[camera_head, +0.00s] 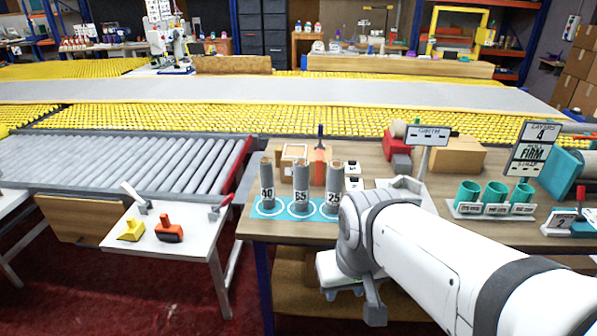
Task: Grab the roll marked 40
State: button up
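The roll marked 40 (267,178) is a grey upright cylinder with a brown top and a white label. It stands at the left end of a row of three on a blue base (258,212) near the table's left front corner. The roll marked 65 (301,178) stands in the middle and the roll marked 25 (334,178) on the right. My gripper (356,300) hangs at the end of my arm, in front of the table edge, to the right of and lower in the picture than the rolls. It is apart from the roll marked 40. Its fingers are not clear.
A wooden table (362,202) carries the rolls, with a cardboard box (297,152) behind them. Teal cups (495,193) and signs (531,147) stand to the right. A white side table (185,222) with yellow and red tools and a roller conveyor (125,160) lie left.

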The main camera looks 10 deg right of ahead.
aim_at(266, 164)
jog(key=u, duration=0.4)
jog(key=i, duration=1.15)
jog(key=z, duration=0.3)
